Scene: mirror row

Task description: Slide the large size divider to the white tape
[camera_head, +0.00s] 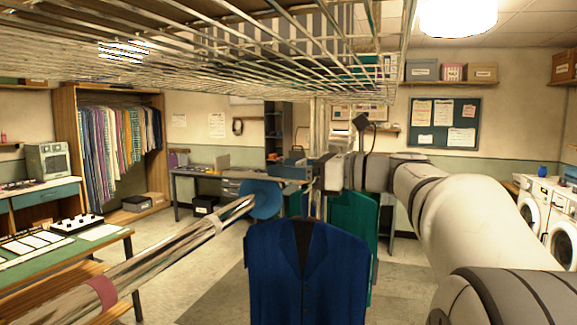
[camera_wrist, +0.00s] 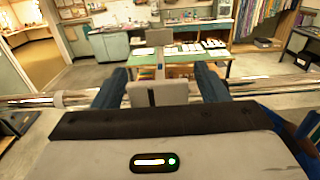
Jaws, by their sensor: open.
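A blue jacket (camera_head: 305,275) and a green garment (camera_head: 356,225) hang below and right of the disc. A wire shelf (camera_head: 230,55) spans overhead. A green-topped table (camera_head: 60,250) stands at left.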

